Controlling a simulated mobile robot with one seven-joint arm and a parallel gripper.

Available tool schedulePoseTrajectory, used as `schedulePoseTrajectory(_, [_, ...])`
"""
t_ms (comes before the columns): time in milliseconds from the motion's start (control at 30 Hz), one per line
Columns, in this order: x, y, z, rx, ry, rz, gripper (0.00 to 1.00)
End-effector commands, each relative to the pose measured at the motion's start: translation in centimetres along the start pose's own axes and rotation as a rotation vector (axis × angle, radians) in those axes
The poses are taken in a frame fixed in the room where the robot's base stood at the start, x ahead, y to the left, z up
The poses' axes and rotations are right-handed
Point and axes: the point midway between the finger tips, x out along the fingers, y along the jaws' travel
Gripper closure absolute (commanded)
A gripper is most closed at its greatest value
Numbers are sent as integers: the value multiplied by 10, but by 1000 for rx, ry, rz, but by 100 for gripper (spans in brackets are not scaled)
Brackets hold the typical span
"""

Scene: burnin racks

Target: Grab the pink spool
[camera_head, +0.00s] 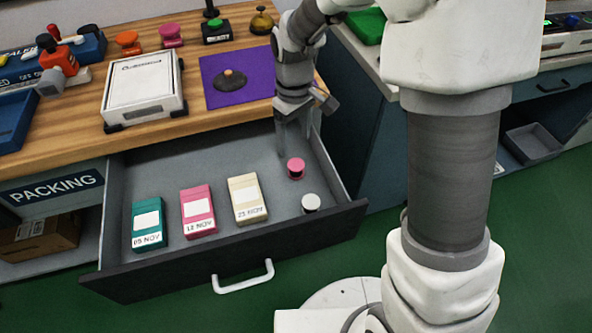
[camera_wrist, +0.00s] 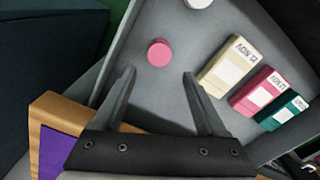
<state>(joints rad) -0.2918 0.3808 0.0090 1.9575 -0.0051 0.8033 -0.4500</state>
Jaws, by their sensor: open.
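The pink spool (camera_head: 295,168) stands upright on the floor of the open drawer (camera_head: 240,157), toward its right side. In the wrist view the pink spool (camera_wrist: 159,52) shows its round top, ahead of the fingertips and roughly between their lines. My gripper (camera_head: 293,143) points down into the drawer just behind the spool. In the wrist view my gripper (camera_wrist: 159,74) has its two fingers spread wide with nothing between them. The spool appears apart from both fingers.
A white spool (camera_head: 311,203) stands nearer the drawer front. Cream (camera_head: 247,198), pink (camera_head: 197,210) and teal (camera_head: 149,223) boxes lie left of the spools. The drawer walls surround them. A purple mat (camera_head: 238,88) lies on the wooden bench above.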

Motion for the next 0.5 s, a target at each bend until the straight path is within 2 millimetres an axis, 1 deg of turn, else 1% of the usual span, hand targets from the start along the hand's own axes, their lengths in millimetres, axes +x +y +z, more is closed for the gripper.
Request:
schedulePoseTrajectory(33, [15,-1,1,0,-3,-2,26])
schedulePoseTrajectory(100, [25,0,1,0,-3,-1,26])
schedulePoseTrajectory(200, [34,0,0,0,-1,-1,26])
schedulePoseTrajectory(367, [39,0,0,1,0,0,26])
schedulePoseTrajectory(500, [54,0,2,2,-2,-1,26])
